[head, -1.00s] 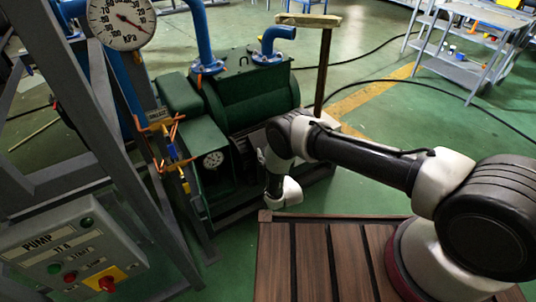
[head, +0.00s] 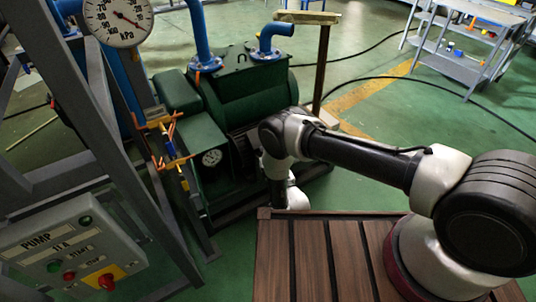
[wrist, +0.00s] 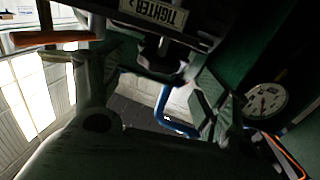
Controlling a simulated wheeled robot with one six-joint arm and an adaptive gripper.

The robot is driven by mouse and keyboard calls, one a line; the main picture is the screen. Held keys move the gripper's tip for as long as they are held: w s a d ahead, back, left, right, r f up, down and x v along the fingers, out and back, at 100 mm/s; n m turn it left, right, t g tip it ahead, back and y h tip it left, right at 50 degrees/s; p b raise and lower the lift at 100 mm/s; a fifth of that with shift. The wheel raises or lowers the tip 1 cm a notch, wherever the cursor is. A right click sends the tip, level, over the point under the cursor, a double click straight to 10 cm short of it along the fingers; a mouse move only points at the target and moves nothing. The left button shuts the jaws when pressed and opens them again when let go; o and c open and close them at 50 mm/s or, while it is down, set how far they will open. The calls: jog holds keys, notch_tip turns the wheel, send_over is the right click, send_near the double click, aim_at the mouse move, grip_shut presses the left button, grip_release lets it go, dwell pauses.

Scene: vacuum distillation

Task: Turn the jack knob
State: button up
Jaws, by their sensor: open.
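In the wrist view, a dark knob (wrist: 160,62) on a short shaft sits under a dark plate with an upside-down "TIGHTEN" label (wrist: 152,12). My gripper (wrist: 152,66) is open, with one finger on each side of the knob. I see a gap on the right; whether the left finger touches is too dark to tell. In the head view my arm's wrist end is low beside the green pump (head: 258,98), and the fingers and knob are hidden there.
A pressure dial (wrist: 265,101) is close right of the fingers in the wrist view. In the head view, a grey frame with a pump switch box (head: 70,250) stands at left. Blue pipes (head: 200,35) rise from the pump.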

jog(key=v, duration=0.5)
dwell(0.3)
